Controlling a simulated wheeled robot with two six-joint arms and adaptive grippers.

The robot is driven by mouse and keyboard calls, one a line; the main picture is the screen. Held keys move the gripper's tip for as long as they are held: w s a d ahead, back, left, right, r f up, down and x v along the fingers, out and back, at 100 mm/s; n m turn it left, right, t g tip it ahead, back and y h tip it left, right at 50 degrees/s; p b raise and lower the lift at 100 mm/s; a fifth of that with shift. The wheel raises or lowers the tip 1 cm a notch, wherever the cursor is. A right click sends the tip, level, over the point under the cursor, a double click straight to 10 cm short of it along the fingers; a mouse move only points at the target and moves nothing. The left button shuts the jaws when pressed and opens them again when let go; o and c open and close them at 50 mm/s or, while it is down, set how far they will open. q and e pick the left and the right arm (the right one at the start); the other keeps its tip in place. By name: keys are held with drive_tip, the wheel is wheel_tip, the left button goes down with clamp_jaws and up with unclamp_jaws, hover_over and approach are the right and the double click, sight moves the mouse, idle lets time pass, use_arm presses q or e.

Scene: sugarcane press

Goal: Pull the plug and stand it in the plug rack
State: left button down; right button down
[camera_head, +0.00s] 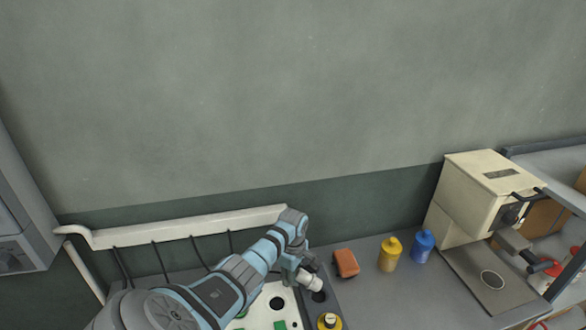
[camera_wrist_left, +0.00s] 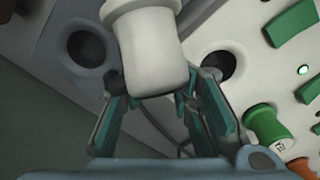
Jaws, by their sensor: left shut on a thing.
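My left gripper (camera_head: 304,275) is shut on a white plug (camera_head: 313,284), which sits beside a dark hole in the grey block. The plug also shows large in the left wrist view (camera_wrist_left: 152,55), between the teal fingers (camera_wrist_left: 158,100), with its top end cut off by the frame. A grey block (camera_wrist_left: 65,25), possibly the plug rack, has a round hole (camera_wrist_left: 88,47) left of the plug. A white panel (camera_wrist_left: 210,35) on the right has another open hole (camera_wrist_left: 216,66). I cannot tell how far the plug is above them. My right gripper is not in view.
A green labelled plug-like piece (camera_wrist_left: 268,126) stands on the panel. On the counter are an orange-brown block (camera_head: 346,263), a yellow bottle (camera_head: 390,254) and a blue bottle (camera_head: 423,246). A cream machine (camera_head: 470,195) stands at right. A yellow round piece (camera_head: 329,321) is near the front.

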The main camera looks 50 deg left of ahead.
use_arm(q)
drive_tip(key=shift+s+r+p, duration=0.1)
drive_tip(key=shift+s+p, duration=0.05)
drive_tip(key=shift+p, duration=0.35)
drive_tip(key=shift+f+b, duration=0.8)
drive_tip(key=shift+f, duration=0.25)
drive_tip(key=shift+r, duration=0.1)
drive_tip(key=shift+r+p, duration=0.8)
drive_tip(key=shift+p, duration=0.3)
drive_tip(key=shift+f, duration=0.1)
idle(0.3)
drive_tip(key=shift+f+b, duration=0.6)
drive_tip(key=shift+f, duration=0.25)
